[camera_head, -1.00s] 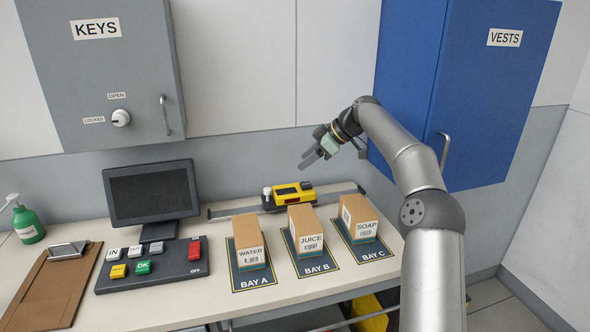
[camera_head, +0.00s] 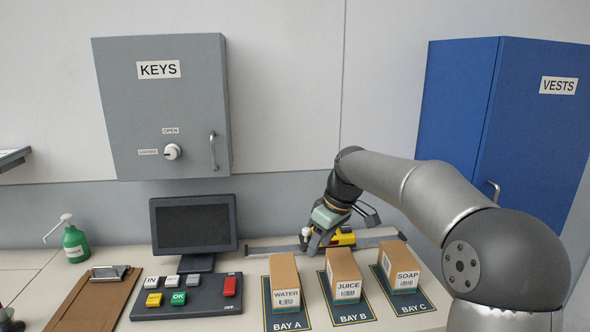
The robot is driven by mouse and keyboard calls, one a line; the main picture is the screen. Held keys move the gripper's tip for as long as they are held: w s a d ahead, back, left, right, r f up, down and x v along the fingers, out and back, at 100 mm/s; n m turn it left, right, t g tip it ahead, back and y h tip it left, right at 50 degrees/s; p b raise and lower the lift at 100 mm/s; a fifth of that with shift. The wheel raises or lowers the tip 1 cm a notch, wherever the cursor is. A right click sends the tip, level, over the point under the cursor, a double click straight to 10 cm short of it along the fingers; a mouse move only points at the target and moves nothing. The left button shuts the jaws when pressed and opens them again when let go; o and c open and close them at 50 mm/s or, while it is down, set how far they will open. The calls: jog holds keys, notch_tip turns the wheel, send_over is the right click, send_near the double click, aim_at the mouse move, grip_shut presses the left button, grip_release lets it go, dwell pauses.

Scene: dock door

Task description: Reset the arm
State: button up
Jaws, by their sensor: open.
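My gripper (camera_head: 314,243) is open and points down at the back of the counter, in front of the yellow scanner-like device (camera_head: 343,238) on its rail. It partly hides that device, and I cannot tell whether the fingers touch it. My arm reaches in from the right, with its elbow large at the lower right. Nothing shows between the fingers.
Boxes marked WATER (camera_head: 285,283), JUICE (camera_head: 343,275) and SOAP (camera_head: 402,267) stand on bay mats in front of my gripper. A monitor (camera_head: 194,224) and button panel (camera_head: 187,296) are left. The grey KEYS cabinet (camera_head: 165,110) and blue VESTS cabinet (camera_head: 505,120) hang above, both shut.

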jog(key=s+d+f+m+h, duration=0.1)
jog(key=s+d+f+m, duration=0.1)
jog(key=s, duration=0.9)
jog(key=s+d+f+m+h, duration=0.1)
jog(key=s+d+f+m, duration=0.2)
jog(key=s, duration=0.8)
jog(key=s+d+f+m+h, duration=0.1)
jog(key=s+d+f+m, duration=0.2)
jog(key=s, duration=0.8)
notch_tip(320, 180, down, 4)
jog(key=shift+s+r+m+g, duration=0.2)
jog(key=shift+s+m+g, duration=0.1)
jog(key=shift+m, duration=0.8)
jog(key=shift+w+a, duration=0.1)
